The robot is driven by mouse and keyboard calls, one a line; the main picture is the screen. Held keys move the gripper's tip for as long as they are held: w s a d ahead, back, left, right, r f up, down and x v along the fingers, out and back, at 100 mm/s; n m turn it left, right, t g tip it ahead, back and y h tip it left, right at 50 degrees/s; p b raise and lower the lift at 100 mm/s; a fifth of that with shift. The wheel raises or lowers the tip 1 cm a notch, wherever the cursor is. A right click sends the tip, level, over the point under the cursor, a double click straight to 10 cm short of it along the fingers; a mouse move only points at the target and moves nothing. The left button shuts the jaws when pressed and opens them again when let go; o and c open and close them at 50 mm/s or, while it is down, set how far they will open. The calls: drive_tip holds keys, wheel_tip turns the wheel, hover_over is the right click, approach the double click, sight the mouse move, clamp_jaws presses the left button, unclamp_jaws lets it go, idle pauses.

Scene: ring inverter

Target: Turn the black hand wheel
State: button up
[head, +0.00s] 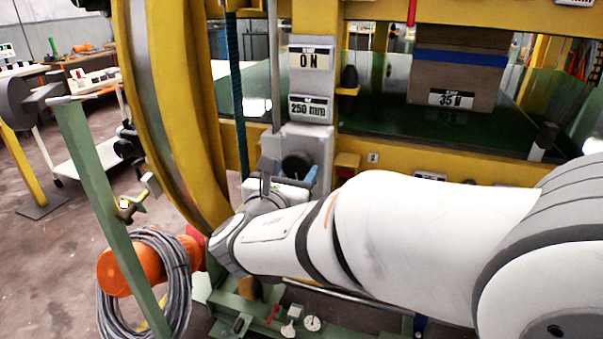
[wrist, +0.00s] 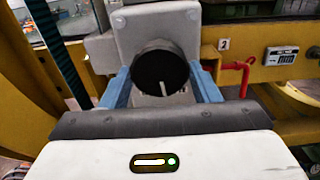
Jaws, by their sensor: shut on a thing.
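The black hand wheel (wrist: 160,72) is a round black knob with a pale line on its face, on a grey housing. In the head view the wheel (head: 296,166) shows on the front of the grey housing (head: 302,140), below two label plates. My gripper (wrist: 163,80) has its blue fingers on the left and right sides of the wheel and is shut on it. In the head view my gripper (head: 292,183) reaches the wheel from below, and my white arm hides part of the area to the right.
A large yellow ring (head: 180,100) stands close to the left of my gripper. A red handle (wrist: 240,76) sits to the right of the wheel. A label reading 0 N (head: 310,58) and one reading 250 mm (head: 310,108) are above it. A cardboard box (head: 458,68) is at the back right.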

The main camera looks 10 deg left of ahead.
drive_tip(key=m+b, duration=0.2)
drive_tip(key=b, duration=0.1)
drive_tip(key=shift+f, duration=0.3)
drive_tip(key=m+b, duration=0.4)
drive_tip(key=b, duration=0.1)
drive_tip(key=shift+m+b, duration=0.35)
drive_tip(key=shift+m, duration=0.05)
drive_tip(key=m+b, duration=0.3)
drive_tip(key=shift+r+b, duration=0.2)
drive_tip(key=shift+b, duration=0.2)
drive_tip(key=shift+r+m, duration=0.1)
drive_tip(key=shift+m, duration=0.3)
drive_tip(key=o, duration=1)
drive_tip(key=s+p, duration=0.1)
drive_tip(key=s, duration=0.6)
drive_tip(key=shift+s+a, duration=0.35)
drive_tip(key=shift+s, duration=0.05)
